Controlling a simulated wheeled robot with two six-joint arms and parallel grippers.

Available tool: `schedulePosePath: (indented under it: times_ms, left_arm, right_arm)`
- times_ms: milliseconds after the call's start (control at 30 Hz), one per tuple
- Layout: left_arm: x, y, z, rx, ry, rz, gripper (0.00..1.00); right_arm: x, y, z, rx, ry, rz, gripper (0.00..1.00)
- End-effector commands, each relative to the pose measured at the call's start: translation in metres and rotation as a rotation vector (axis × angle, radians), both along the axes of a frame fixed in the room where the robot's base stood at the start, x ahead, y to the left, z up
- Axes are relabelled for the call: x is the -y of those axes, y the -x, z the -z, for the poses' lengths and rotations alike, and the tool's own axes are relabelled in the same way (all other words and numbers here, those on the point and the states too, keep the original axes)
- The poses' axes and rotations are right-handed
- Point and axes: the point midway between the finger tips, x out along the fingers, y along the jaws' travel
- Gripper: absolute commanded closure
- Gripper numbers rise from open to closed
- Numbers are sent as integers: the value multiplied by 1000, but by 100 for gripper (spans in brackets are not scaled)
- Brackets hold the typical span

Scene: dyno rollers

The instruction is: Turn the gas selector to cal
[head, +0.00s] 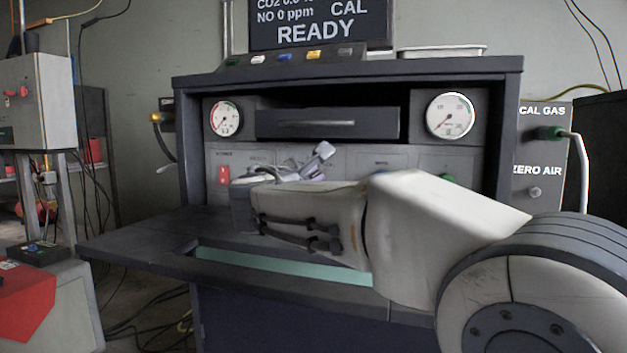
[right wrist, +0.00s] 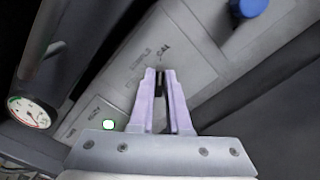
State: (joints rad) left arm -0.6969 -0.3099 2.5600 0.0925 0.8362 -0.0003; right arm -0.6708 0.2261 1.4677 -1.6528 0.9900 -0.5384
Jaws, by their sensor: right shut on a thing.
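The gas selector shows in the right wrist view as a small dark knob (right wrist: 159,84) on the grey panel. My right gripper (right wrist: 160,74) is shut on it, with one pale lilac finger on each side. The label CAL (right wrist: 163,54) stands just above the fingertips, with another small label to its left. The knob's exact pointing is hard to tell. In the head view my right gripper (head: 318,158) is at the bench's front panel, and my arm hides the selector there. The screen (head: 318,25) reads CAL and READY. My left gripper is not in view.
Two round gauges (head: 225,118) (head: 450,115) flank a dark drawer (head: 327,123). A red switch (head: 223,175) is at the panel's left. A shelf (head: 150,235) juts out below. CAL GAS and ZERO AIR fittings are on a side plate (head: 540,155) at right.

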Motion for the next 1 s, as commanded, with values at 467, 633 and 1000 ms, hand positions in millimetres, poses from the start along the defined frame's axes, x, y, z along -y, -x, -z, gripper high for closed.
schedulePosePath:
  times_ms: [467,633,1000]
  left_arm:
    - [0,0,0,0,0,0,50]
    - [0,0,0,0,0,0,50]
    - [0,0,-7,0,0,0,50]
  right_arm:
    - [-1,0,1,-1,-6,0,55]
    - [0,0,1,0,-4,0,55]
    - [-12,33,-2,0,-3,-6,55]
